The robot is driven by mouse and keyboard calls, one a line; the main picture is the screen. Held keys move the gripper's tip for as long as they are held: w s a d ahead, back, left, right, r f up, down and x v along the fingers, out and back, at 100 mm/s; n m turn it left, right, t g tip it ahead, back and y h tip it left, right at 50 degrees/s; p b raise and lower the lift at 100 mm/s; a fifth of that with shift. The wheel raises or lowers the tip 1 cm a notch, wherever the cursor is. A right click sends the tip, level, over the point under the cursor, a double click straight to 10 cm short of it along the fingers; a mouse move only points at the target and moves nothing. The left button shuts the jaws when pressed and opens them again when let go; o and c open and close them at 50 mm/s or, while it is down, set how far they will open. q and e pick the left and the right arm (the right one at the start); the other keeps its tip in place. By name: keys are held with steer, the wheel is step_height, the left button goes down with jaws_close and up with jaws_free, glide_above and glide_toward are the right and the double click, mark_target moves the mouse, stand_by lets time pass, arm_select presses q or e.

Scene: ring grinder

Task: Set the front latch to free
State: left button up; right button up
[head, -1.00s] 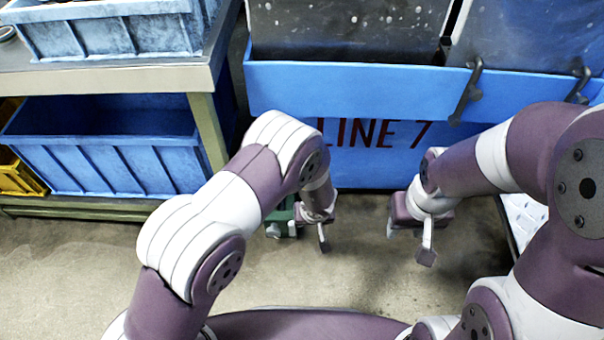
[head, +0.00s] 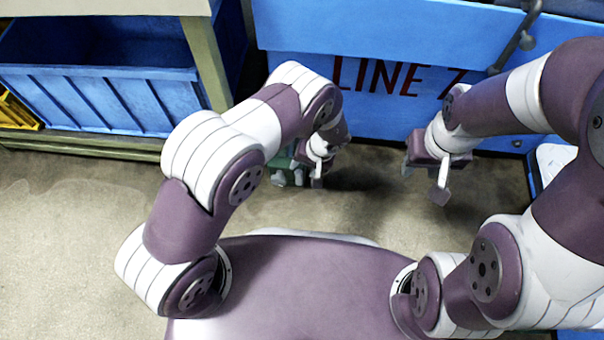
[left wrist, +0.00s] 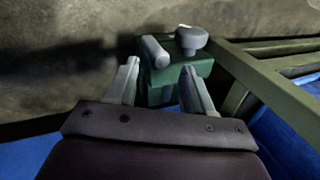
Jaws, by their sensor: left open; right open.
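A dark lever-like handle (head: 515,42) hangs over the top edge of the blue machine front (head: 400,40) at the upper right of the head view; I cannot tell whether it is the front latch or how it is set. My left gripper (head: 312,176) is open and empty, pointing down in front of the blue front's left part. The left wrist view shows its two fingers (left wrist: 160,82) apart, with a green block (left wrist: 172,82) carrying grey knobs beyond them. My right gripper (head: 425,180) hangs open and empty, below and left of the handle.
A workbench with a leg (head: 206,62) and a blue bin (head: 105,98) on its lower shelf stands at the left. A yellow bin (head: 15,112) shows at the far left.

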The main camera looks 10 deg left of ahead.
mark_target(299, 178)
arm_select(q)
steer(key=b+x, duration=0.1)
steer(key=x, duration=0.1)
steer(key=shift+a+f, duration=0.1)
steer(key=shift+f, duration=0.25)
arm_select(e)
steer(key=shift+f, duration=0.9)
arm_select(q)
jaws_close()
steer(key=shift+r, duration=0.1)
arm_select(e)
steer(key=shift+s, duration=0.1)
